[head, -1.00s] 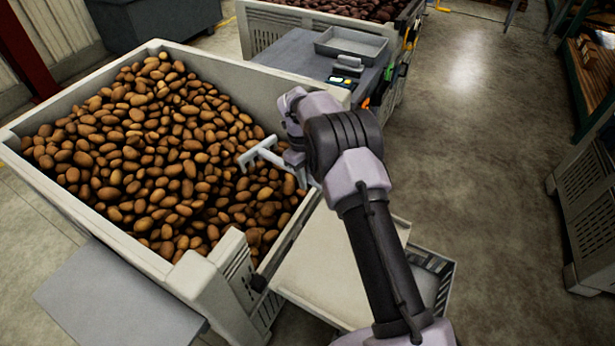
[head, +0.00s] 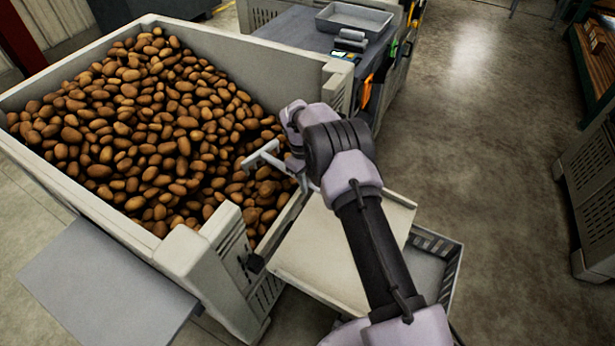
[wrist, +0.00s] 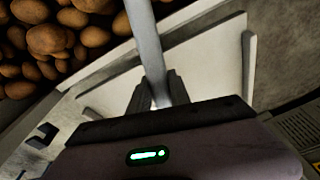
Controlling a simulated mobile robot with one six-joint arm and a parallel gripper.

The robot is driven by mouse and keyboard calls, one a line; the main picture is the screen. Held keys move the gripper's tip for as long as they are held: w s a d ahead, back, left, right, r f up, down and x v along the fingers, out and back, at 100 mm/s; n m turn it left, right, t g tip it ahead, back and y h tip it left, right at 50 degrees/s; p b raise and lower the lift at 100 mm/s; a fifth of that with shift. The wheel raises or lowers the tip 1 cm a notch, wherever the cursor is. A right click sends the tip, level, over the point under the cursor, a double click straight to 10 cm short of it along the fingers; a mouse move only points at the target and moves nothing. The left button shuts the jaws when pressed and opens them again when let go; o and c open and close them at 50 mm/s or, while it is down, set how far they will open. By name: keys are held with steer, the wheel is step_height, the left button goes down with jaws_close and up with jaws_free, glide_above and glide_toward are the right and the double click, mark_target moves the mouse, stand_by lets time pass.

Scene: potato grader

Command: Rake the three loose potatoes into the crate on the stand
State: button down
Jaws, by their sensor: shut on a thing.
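My gripper (wrist: 156,92) is shut on the pale grey handle of a rake (wrist: 144,35) in the wrist view. In the head view the rake's head (head: 262,157) is over the right side of a large bin (head: 215,240) full of brown potatoes. Whether it touches the potatoes I cannot tell. A pale, sloping board (head: 330,262) lies outside the bin's right wall, and I see no potatoes on it. A grey slotted crate (head: 447,268) shows low behind the board, partly hidden by my arm. I cannot single out three loose potatoes from the heap.
The bin's thick corner post and walls stand close to the rake. A grey table (head: 105,265) is at lower left. A bench with a metal tray (head: 353,20) stands at the back. Slatted crates line the right edge. The concrete floor between is clear.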

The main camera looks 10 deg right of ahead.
step_height(320, 180, down, 3)
steer(key=shift+r+b, duration=0.1)
steer(key=shift+b, duration=0.3)
steer(key=s+d+f, duration=0.1)
steer(key=s+d, duration=0.9)
steer(key=d, duration=0.4)
steer(key=s+d+f, duration=0.2)
steer(key=s+d, duration=0.7)
steer(key=d, duration=0.6)
steer(key=s+d+f, duration=0.1)
steer(key=s+d, duration=0.9)
steer(key=d, duration=0.5)
steer(key=shift+s+f, duration=0.15)
steer(key=shift+s, duration=0.15)
steer(key=shift+a, duration=0.1)
step_height(320, 180, up, 14)
steer(key=p, duration=0.6)
steer(key=shift+p, duration=0.3)
